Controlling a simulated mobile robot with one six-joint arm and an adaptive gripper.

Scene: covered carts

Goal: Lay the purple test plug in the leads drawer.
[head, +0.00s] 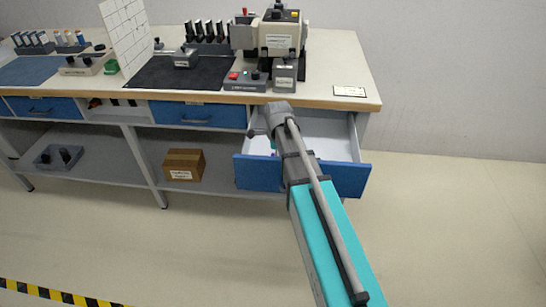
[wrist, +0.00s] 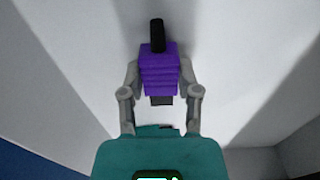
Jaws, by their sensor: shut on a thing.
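The purple test plug (wrist: 158,72) shows in the wrist view, with a black end pointing up in the picture and a dark tip at its lower end. My gripper (wrist: 159,82) is shut on it, one grey finger on each side. The pale inside of the open drawer (wrist: 225,80) is behind the plug; I cannot tell whether the plug touches the floor. In the head view the open blue-fronted drawer (head: 345,180) is pulled out at the right of the bench, and my arm reaches over its front into it. The plug is mostly hidden there.
The bench top (head: 345,65) overhangs the back of the drawer. Two shut blue drawers (head: 198,115) are to the left. A cardboard box (head: 184,165) and a grey tray (head: 58,157) stand on the lower shelf. The floor to the right is clear.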

